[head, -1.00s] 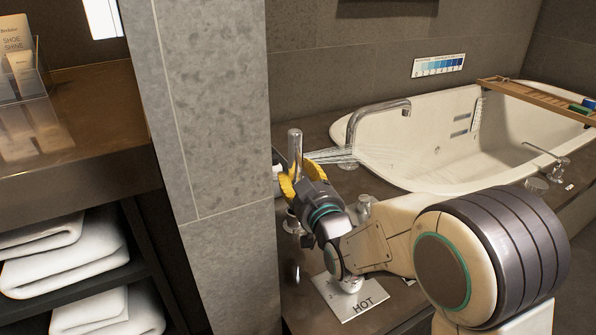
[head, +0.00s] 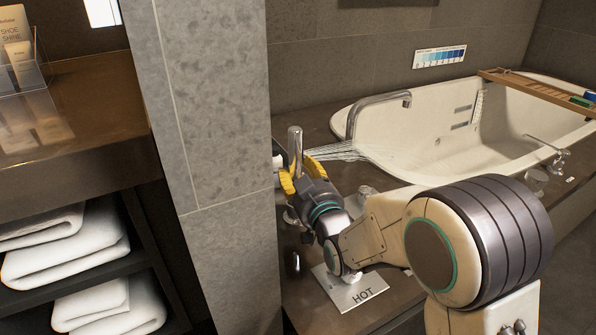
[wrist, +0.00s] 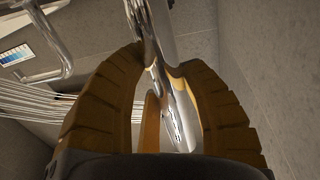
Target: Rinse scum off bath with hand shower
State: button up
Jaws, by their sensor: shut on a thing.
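My gripper (head: 297,176) is at the left end of the bath deck, beside the grey pillar. Its yellow fingers are shut on the chrome hand shower (head: 295,146), which stands roughly upright between them. In the wrist view the hand shower (wrist: 181,110) shows as a shiny chrome body between the two fingers. White streams of water (head: 335,152) spray rightward from it toward the near left rim of the bath. The cream bath (head: 412,165) lies to the right. Small marks show on its inner wall, but I cannot tell whether any are scum.
A curved chrome spout (head: 378,103) stands over the bath's left end. A HOT sign (head: 352,292) lies on the deck below my gripper. The grey pillar (head: 215,130) is close on the left. A wooden caddy (head: 535,90) spans the bath's far end.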

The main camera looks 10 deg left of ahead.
jog(key=o, duration=1.3)
jog(key=shift+s, duration=0.1)
jog(key=shift+v, duration=3.65)
jog(key=shift+d, duration=0.1)
jog(key=s+d+r+m+g+h+p, duration=0.25)
jog(key=d+r+p, duration=0.55)
jog(key=p, duration=0.4)
jog(key=s+d+r+m+g+h+p, duration=0.1)
jog(key=s+d+r+g+h+p, duration=0.25)
jog(key=d+r+p, duration=0.6)
jog(key=s+d+r+g+p, duration=0.2)
jog(key=s+r+p, duration=0.3)
jog(key=s+p, duration=0.1)
jog(key=s+d+r+m+g+h+p, duration=0.1)
jog(key=s+d+r+g+p, duration=0.1)
jog(key=s+r+p, duration=0.4)
jog(key=s+d+r+m+g+h+p, duration=0.1)
jog(key=s+d+r+g+p, duration=0.1)
jog(key=s+r+p, duration=0.4)
jog(key=shift+s+r+p, duration=0.1)
jog(key=shift+s+p, duration=0.65)
jog(key=shift+p, duration=0.65)
